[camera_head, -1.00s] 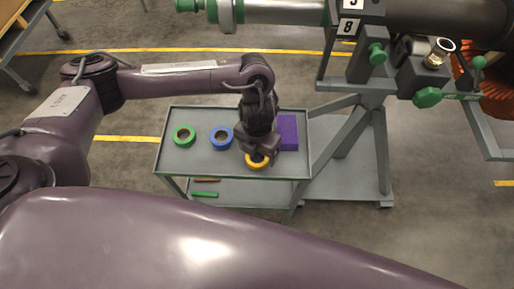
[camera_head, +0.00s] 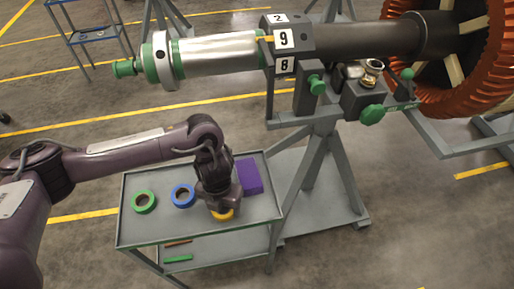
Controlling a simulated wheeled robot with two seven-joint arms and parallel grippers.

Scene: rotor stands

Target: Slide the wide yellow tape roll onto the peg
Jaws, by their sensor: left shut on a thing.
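The yellow tape roll (camera_head: 223,215) is at the front of the grey cart's top (camera_head: 152,226), mostly hidden under my left gripper. My left gripper (camera_head: 221,207) points down and is shut on the roll. I cannot tell whether the roll touches the cart top. Green pegs or knobs show on the rotor stand: one on the front of a grey block (camera_head: 316,84), one at the shaft's left end (camera_head: 125,68). I cannot tell which one is the task's peg. My right gripper is not in view.
A green roll (camera_head: 144,201) and a blue roll (camera_head: 183,195) lie left of my left gripper. A purple block (camera_head: 249,176) lies right behind it. The rotor shaft (camera_head: 214,52) and its grey stand (camera_head: 317,165) rise behind the cart. Open floor lies at the right.

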